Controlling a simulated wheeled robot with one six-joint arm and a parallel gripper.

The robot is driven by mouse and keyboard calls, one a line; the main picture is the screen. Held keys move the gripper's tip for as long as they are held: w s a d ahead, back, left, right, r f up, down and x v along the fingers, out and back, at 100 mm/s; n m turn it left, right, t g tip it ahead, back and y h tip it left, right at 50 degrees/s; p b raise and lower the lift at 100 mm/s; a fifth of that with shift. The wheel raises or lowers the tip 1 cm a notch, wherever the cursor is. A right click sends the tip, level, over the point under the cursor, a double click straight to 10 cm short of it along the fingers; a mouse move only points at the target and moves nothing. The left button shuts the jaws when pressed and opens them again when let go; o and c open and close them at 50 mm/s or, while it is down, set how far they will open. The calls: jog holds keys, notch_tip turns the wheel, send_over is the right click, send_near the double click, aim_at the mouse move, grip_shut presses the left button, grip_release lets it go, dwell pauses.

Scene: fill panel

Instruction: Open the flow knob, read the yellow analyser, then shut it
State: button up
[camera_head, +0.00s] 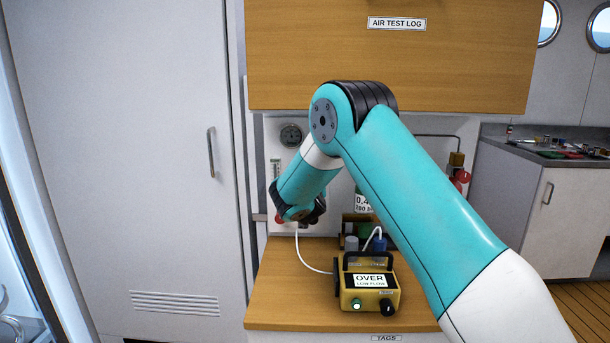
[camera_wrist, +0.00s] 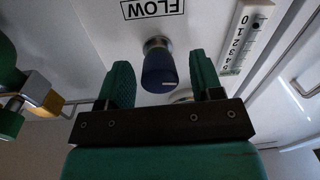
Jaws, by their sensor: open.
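The flow knob (camera_wrist: 158,70) is dark blue with a pale line on its face and sits under an upside-down FLOW label (camera_wrist: 153,9) in the wrist view. My gripper (camera_wrist: 162,66) is open, its two green fingers on either side of the knob. A gap shows on both sides; I cannot tell whether the knob is deep between the fingers. In the head view my gripper (camera_head: 301,216) is at the white panel and hides the knob. The yellow analyser (camera_head: 346,302) stands on the wooden counter. Its screen reads OVER, with what looks like LOW FLOW below.
A numbered flow scale (camera_wrist: 246,36) is right of the knob in the wrist view. A white hose (camera_head: 306,262) runs from the panel to the analyser. A labelled cylinder (camera_head: 363,203) stands behind my arm. A wooden cabinet (camera_head: 420,70) overhangs the panel. The counter's left front (camera_head: 285,305) is clear.

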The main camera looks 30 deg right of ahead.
jog(key=shift+w, duration=0.1)
jog(key=c, duration=0.9)
jog(key=n, duration=0.2)
jog(key=shift+n+b, duration=0.4)
jog(key=shift+n, duration=1.6)
jog(key=o, duration=0.9)
